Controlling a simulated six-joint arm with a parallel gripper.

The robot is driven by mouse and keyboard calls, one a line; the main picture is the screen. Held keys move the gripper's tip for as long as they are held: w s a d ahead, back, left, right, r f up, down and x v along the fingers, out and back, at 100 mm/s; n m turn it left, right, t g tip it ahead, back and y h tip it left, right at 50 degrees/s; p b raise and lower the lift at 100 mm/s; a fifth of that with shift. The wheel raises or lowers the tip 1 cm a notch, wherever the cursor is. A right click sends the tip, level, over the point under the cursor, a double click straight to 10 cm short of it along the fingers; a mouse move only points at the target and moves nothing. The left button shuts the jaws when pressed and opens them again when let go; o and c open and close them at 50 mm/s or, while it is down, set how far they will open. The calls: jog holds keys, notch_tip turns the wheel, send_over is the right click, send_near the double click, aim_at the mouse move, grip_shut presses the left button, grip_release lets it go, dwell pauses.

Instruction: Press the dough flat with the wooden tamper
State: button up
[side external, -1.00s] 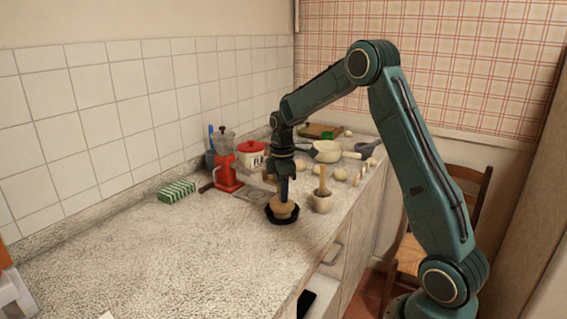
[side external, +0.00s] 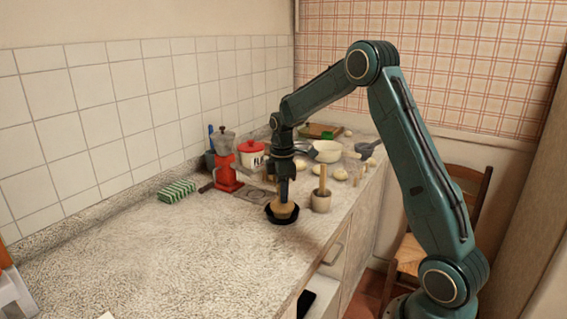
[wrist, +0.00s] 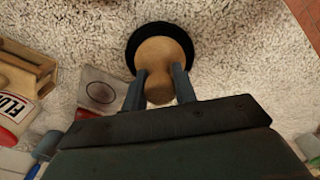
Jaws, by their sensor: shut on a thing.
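The wooden tamper (side external: 284,211) stands upright in a round black dish (side external: 271,217) on the counter. My gripper (side external: 284,197) is shut on the tamper from above. In the wrist view the two fingers of my gripper (wrist: 160,90) sit on either side of the tamper's rounded knob (wrist: 158,78). The tamper's wide base fills most of the black dish (wrist: 133,46), whose dark rim shows around it. I cannot make out any dough under the tamper.
A cream pot (side external: 327,151) and pale lumps are behind.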

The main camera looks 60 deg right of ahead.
jog(key=shift+f, duration=0.5)
dwell(0.8)
jog(key=shift+r, duration=0.15)
jog(key=shift+r, duration=3.45)
jog(key=shift+f, duration=0.2)
jog(key=shift+f, duration=3.15)
jog(key=shift+f, duration=0.6)
jog(key=shift+r, duration=0.15)
